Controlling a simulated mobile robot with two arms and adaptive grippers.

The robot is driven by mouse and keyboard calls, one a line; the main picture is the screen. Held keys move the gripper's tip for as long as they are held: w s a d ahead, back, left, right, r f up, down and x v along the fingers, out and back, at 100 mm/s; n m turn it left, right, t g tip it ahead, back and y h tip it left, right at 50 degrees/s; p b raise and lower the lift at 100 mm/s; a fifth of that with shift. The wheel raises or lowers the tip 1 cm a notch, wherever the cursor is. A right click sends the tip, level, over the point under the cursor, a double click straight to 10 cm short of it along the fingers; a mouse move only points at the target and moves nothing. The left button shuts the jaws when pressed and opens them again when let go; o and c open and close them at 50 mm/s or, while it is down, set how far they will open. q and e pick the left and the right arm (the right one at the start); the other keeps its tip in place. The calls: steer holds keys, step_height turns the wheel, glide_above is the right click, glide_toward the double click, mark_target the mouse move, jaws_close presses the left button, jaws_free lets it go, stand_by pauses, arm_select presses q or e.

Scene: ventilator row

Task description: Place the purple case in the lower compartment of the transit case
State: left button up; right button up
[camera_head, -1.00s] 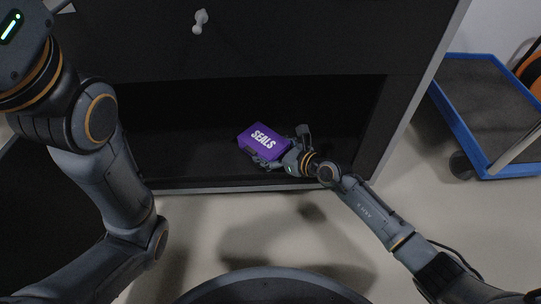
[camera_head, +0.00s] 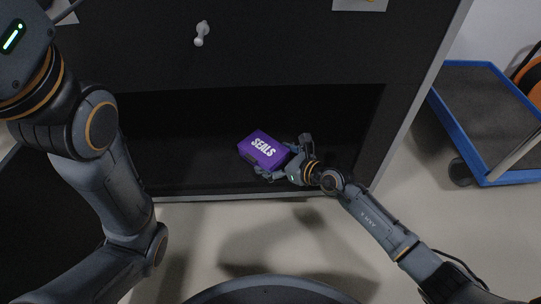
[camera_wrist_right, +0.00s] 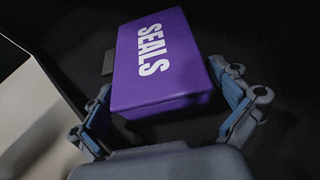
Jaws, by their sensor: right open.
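The purple case (camera_head: 261,147), lettered SEALS, lies flat on the floor of the dark lower compartment (camera_head: 190,165) of the transit case (camera_head: 280,50), near its front middle. It fills the middle of the right wrist view (camera_wrist_right: 165,62). My right gripper (camera_head: 285,157) is open at the case's right end. In the right wrist view its fingers (camera_wrist_right: 162,78) stand on either side of the case's near end; I cannot tell whether either touches it. My left arm shows at the left, but its gripper fingers are out of view.
The compartment's right side wall (camera_head: 385,130) is close to my right arm. A blue-rimmed trolley (camera_head: 485,115) stands at the right. The compartment left of the purple case looks clear but dark.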

steer(key=p+v, duration=0.5)
steer(key=v, duration=0.5)
steer(key=shift+r, duration=0.15)
steer(key=shift+s+d+r, duration=0.1)
steer(key=shift+s+d, duration=0.2)
steer(key=shift+s, duration=0.05)
